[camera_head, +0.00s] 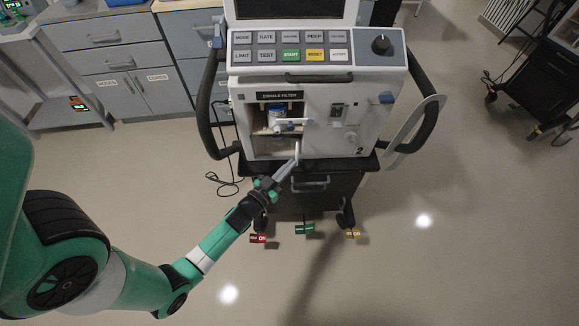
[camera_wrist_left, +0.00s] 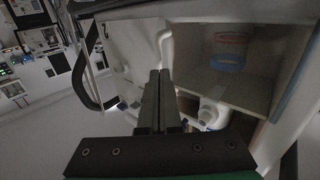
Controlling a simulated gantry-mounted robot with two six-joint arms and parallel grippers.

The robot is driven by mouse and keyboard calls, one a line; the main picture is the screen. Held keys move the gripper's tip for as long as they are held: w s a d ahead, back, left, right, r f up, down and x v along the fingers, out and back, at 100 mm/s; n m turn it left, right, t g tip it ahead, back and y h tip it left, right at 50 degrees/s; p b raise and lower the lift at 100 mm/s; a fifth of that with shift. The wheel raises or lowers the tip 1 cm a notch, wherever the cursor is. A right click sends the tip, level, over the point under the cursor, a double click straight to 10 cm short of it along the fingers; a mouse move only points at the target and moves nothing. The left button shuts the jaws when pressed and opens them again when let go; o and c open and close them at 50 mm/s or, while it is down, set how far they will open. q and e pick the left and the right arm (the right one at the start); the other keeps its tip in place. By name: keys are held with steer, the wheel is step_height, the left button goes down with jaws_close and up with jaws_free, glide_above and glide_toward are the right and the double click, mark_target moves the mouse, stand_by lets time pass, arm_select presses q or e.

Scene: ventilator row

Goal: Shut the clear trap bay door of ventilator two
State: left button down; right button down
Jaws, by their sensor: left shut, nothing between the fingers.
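Ventilator two (camera_head: 378,152) stands at the centre, marked with a 2. Below its EXHALE FILTER label (camera_head: 282,95) is an open-looking bay (camera_head: 258,113) holding a blue and white fitting (camera_head: 278,116). In the left wrist view the bay (camera_wrist_left: 255,93) shows a blue ring (camera_wrist_left: 228,63) and a red ring inside. I cannot make out the clear door's outline for certain. My left gripper (camera_head: 297,148) is shut and empty, its tips near the lower edge of the bay's front. Its fingers also show in the left wrist view (camera_wrist_left: 158,85). My right gripper is not in view.
Black handles (camera_head: 204,105) flank the ventilator. Grey cabinets (camera_head: 110,65) stand behind left.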

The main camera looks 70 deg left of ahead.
arm_select(q)
steer(key=shift+w+a, duration=0.1)
steer(key=shift+w, duration=0.1)
steer(key=shift+w+a+p, duration=0.35)
steer(key=shift+w+a, duration=0.4)
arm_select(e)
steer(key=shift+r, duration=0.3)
arm_select(q)
steer(key=w+d+v, duration=0.1)
steer(key=v, duration=1.3)
steer(key=shift+d, duration=0.25)
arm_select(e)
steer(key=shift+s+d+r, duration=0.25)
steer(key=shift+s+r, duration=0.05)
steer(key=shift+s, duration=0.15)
